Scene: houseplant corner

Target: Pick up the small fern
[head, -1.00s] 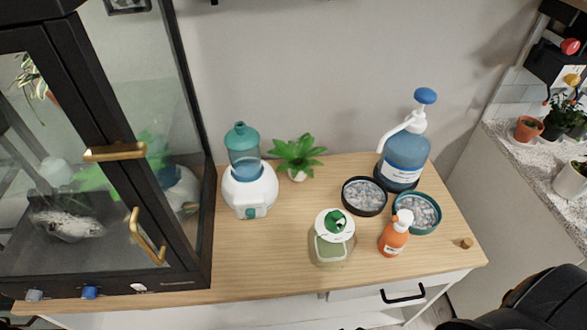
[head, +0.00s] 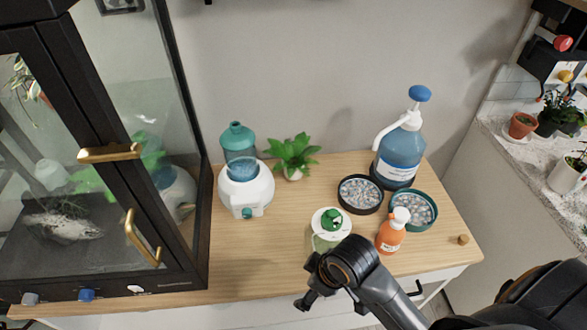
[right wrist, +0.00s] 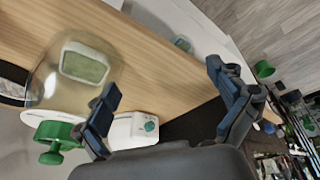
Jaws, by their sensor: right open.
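The small fern (head: 294,157) is a bushy green plant in a small white pot. It stands upright at the back of the wooden cabinet top, beside the wall. My right gripper (head: 312,290) is at the front edge of the cabinet top, well in front of the fern and apart from it. In the right wrist view its two fingers (right wrist: 167,105) are spread with nothing between them. I cannot make out the fern in that view. My left gripper is not in view.
A white humidifier with a teal tank (head: 243,185) stands left of the fern. A glass cabinet (head: 190,230) fills the left.

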